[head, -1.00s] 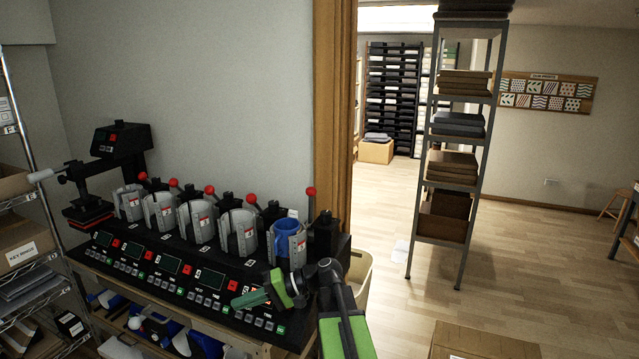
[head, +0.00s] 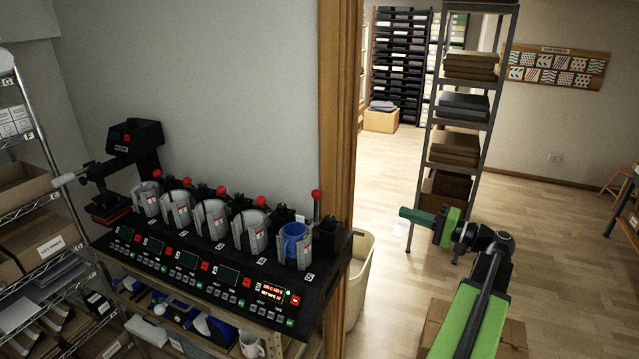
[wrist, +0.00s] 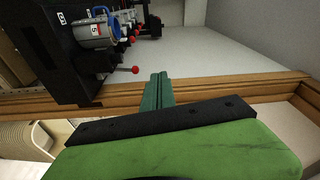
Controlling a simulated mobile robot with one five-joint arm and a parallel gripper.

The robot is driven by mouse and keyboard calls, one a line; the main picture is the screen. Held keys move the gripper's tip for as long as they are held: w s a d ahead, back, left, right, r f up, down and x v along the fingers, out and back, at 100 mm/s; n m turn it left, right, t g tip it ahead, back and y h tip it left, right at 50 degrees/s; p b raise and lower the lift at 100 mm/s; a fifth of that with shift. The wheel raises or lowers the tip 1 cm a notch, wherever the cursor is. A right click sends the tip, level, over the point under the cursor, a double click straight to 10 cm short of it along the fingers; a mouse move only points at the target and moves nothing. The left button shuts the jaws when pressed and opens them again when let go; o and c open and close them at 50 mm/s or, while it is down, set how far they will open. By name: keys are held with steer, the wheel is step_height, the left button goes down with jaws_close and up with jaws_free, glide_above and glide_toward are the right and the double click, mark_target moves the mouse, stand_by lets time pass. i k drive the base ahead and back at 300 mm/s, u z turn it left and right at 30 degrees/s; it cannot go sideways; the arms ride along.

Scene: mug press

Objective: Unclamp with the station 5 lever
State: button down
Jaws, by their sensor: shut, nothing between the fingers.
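The station 5 lever (head: 316,206) stands upright with a red ball knob at the right end of the mug press (head: 200,262). In the wrist view its red knob (wrist: 135,69) shows left of and beyond my fingertips, apart from them. A blue mug (head: 292,240) sits in the station 5 clamp (head: 304,250); the mug also shows in the wrist view (wrist: 104,14). My gripper (head: 404,214) is shut and empty, right of the press in front of the doorway. Its green fingers (wrist: 158,80) are together in the wrist view.
Station 5's display (head: 274,290) is lit; the other clamps look empty. A wooden door post (head: 340,120) stands behind the press's right end. A cream bin (head: 358,275) stands beside the press. A tall shelf rack (head: 470,110) is beyond the doorway.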

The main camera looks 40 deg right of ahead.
mark_target(317, 194)
steer(key=i, duration=0.95)
steer(key=z, duration=0.05)
